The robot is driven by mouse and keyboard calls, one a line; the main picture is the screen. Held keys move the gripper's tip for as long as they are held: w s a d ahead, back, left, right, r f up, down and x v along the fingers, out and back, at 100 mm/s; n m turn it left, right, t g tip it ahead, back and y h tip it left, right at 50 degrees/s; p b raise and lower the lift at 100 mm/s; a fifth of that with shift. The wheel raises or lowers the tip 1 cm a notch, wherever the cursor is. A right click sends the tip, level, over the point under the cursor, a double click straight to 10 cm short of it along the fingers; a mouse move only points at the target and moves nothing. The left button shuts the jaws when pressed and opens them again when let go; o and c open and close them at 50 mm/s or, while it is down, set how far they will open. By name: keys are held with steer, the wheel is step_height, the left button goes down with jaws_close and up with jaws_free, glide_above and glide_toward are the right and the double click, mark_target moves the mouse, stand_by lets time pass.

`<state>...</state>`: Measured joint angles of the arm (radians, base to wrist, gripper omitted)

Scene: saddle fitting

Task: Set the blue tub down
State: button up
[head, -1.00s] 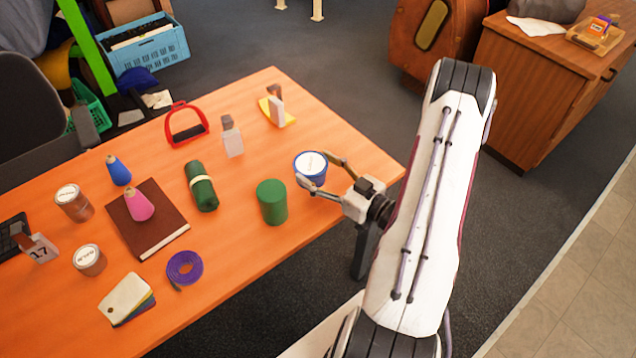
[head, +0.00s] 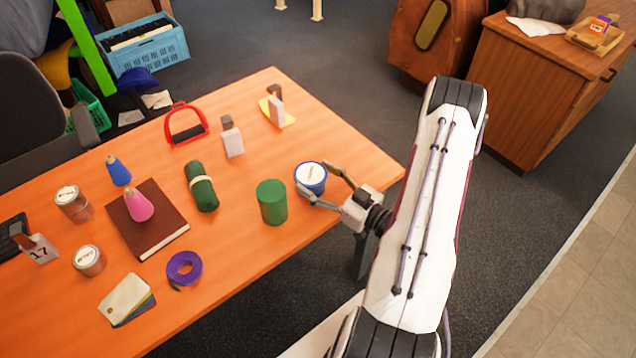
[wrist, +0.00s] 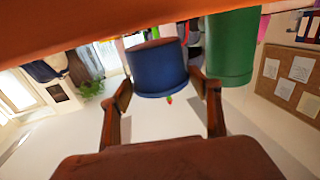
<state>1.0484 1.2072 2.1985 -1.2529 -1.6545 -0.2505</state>
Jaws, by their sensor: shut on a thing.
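The blue tub (head: 311,180) with a white lid stands upright near the table's right end. My gripper (head: 316,178) is shut on it from the right, one finger on each side. In the wrist view, which is upside down, the blue tub (wrist: 158,72) sits between the two fingertips of my gripper (wrist: 165,92). Its underside shows brownish there, and it seems a little clear of the table. I cannot tell the exact height of the gap.
A green cylinder (head: 271,202) stands close to the left of the tub. The orange table (head: 330,228) is bare in front of the tub.

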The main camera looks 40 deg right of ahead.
steer(key=shift+f, duration=0.8)
steer(key=shift+f, duration=0.15)
steer(key=o, duration=1.3)
steer(key=shift+s+d, duration=0.4)
steer(key=shift+s, duration=1.55)
steer(key=shift+s+d, duration=0.35)
steer(key=shift+s, duration=1.65)
steer(key=shift+s+d, duration=0.4)
steer(key=shift+s, duration=1.55)
